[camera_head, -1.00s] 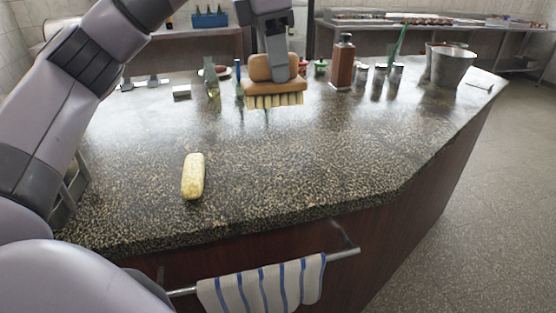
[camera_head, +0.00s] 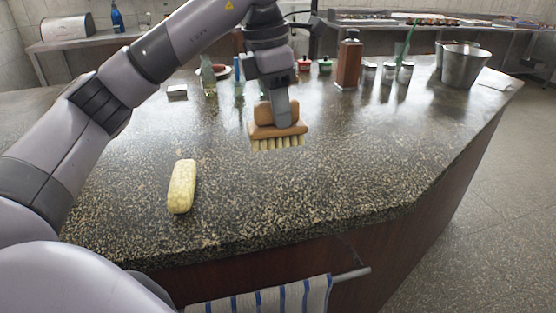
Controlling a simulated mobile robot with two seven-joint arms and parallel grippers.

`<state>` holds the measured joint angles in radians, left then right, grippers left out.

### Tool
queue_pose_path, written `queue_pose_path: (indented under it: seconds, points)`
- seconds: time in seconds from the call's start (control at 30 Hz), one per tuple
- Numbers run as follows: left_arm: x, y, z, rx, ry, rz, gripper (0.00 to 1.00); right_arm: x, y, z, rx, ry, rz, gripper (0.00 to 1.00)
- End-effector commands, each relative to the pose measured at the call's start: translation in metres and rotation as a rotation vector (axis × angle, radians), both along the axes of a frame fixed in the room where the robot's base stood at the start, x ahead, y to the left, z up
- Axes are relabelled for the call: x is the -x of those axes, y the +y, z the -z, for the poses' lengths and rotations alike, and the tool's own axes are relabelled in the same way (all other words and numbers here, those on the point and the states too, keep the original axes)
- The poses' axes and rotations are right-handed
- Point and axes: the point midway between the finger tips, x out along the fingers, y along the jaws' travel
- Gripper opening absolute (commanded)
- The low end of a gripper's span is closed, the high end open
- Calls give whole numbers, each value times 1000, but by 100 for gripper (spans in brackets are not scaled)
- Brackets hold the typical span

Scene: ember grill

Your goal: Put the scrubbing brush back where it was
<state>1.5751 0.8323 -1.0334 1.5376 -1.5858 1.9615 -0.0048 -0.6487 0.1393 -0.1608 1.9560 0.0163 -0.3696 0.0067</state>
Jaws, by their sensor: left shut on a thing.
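The scrubbing brush (camera_head: 277,131) has a tan wooden body and pale bristles that point down. My left gripper (camera_head: 281,116) is shut on the top of its body. The brush is over the middle of the speckled stone counter (camera_head: 330,185); I cannot tell for sure whether the bristles touch the stone. My right gripper is not in view.
A yellow corn-like piece (camera_head: 181,187) lies on the counter at left. A brown bottle (camera_head: 348,62), several small jars and a metal bucket (camera_head: 464,66) stand at the back right. A striped towel (camera_head: 270,299) hangs on the front rail. The counter's right-middle is clear.

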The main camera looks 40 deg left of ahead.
Motion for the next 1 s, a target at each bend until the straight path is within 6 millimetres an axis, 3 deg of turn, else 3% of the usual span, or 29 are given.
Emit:
queue_pose_path:
  seconds: [0.1,0.2,0.43,0.67,1.0]
  points:
    - [0,1,28,-1,2,-2,4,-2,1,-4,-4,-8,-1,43]
    - [1,0,42,0,0,-1,4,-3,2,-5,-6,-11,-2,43]
    - [0,0,58,-1,-1,-1,4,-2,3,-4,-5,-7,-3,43]
    - [1,1,90,-1,1,-1,4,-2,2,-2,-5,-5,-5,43]
    - [0,0,95,1,-2,0,4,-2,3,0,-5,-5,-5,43]
